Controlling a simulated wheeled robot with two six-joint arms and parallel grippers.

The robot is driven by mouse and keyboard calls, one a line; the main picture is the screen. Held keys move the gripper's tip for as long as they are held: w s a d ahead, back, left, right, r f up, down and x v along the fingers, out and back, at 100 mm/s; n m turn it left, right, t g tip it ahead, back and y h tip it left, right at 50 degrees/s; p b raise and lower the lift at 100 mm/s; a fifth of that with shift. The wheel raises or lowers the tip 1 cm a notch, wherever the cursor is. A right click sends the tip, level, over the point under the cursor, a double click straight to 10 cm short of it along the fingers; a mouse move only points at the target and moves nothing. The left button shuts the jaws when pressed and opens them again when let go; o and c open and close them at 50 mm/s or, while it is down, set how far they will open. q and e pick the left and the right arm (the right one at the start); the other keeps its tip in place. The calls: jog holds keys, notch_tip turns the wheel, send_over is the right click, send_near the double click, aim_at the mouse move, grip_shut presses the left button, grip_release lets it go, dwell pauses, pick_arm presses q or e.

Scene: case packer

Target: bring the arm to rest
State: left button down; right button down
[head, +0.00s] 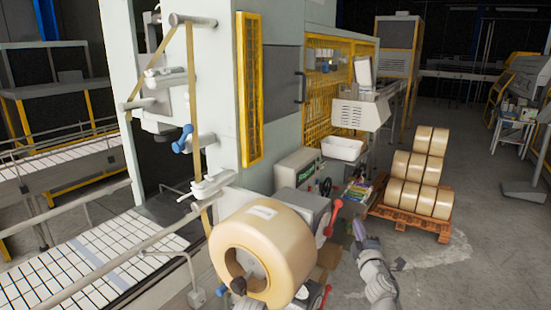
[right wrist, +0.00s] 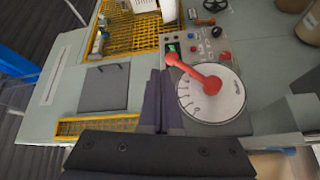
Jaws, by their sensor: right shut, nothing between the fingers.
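My right gripper (head: 359,230) is at the lower middle right of the head view, at the end of my grey forearm that comes up from the bottom edge. Its purple-grey fingers are together with nothing between them. In the right wrist view the shut fingers (right wrist: 158,98) point up the picture, just left of a white round dial (right wrist: 225,100) with a red lever (right wrist: 195,72). I cannot tell whether they touch the dial's panel. My left gripper is not in the head view.
A large tape roll (head: 290,245) sits on the machine left of my right gripper. A red-handled lever (head: 331,217) is close beside it. A wooden pallet (head: 440,228) with stacked rolls (head: 418,170) stands behind to the right. The floor (head: 480,270) at lower right is clear.

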jog(key=s+a+f+m+g+h+b, duration=0.1)
jog(key=s+a+f+m+g+b, duration=0.15)
jog(key=f, duration=0.45)
jog(key=s+a+f+m+g+h+b, duration=0.2)
jog(key=f+m+g, duration=0.2)
jog(key=f, duration=0.4)
jog(key=s+a+f+m+g+h+b, duration=0.1)
jog(key=s+a+f+m+g+b, duration=0.2)
jog(key=f, duration=0.4)
jog(key=s+a+f+g+y+b, duration=0.1)
jog(key=s+a+f+g, duration=0.3)
jog(key=s, duration=0.6)
jog(key=s+a+f+m+g+y+b, duration=0.1)
jog(key=s+a+f+g+y+b, duration=0.1)
jog(key=s+a+f+g, duration=0.3)
jog(key=s+a+f, duration=0.4)
jog(key=shift+s+f, duration=0.15)
jog(key=shift+s, duration=0.25)
jog(key=shift+g, duration=0.25)
